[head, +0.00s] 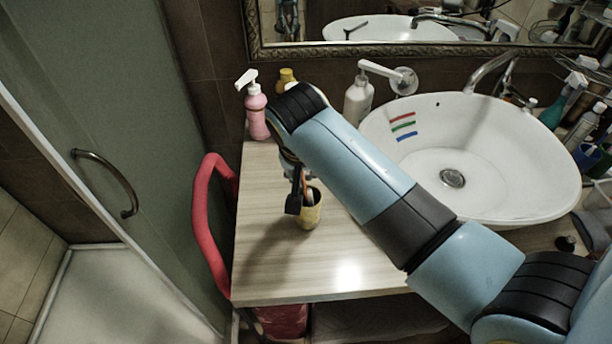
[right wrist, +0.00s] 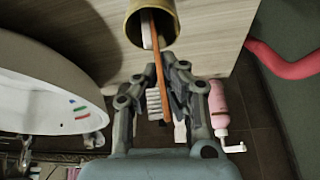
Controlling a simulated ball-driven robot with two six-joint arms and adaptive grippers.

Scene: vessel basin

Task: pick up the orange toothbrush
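The yellow cup (head: 311,213) stands on the wooden counter (head: 262,272); it also shows in the right wrist view (right wrist: 134,27). A white bristle head (right wrist: 153,103) shows between the fingers. In the head view a thin orange part (head: 304,182) shows above the cup. My right gripper (right wrist: 158,75) is open around the toothbrush, the right-hand fingertip close to the handle; contact cannot be told. In the head view, my right gripper (head: 294,192) is partly hidden by my arm. My left gripper is not in view.
A pink pump bottle (head: 256,114) stands at the counter's back left, a yellow-capped bottle (head: 287,77) behind it. A white pump bottle (head: 357,102) stands beside the white basin (head: 515,195). A red curved rail (head: 200,215) borders the counter's left side. The front counter is clear.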

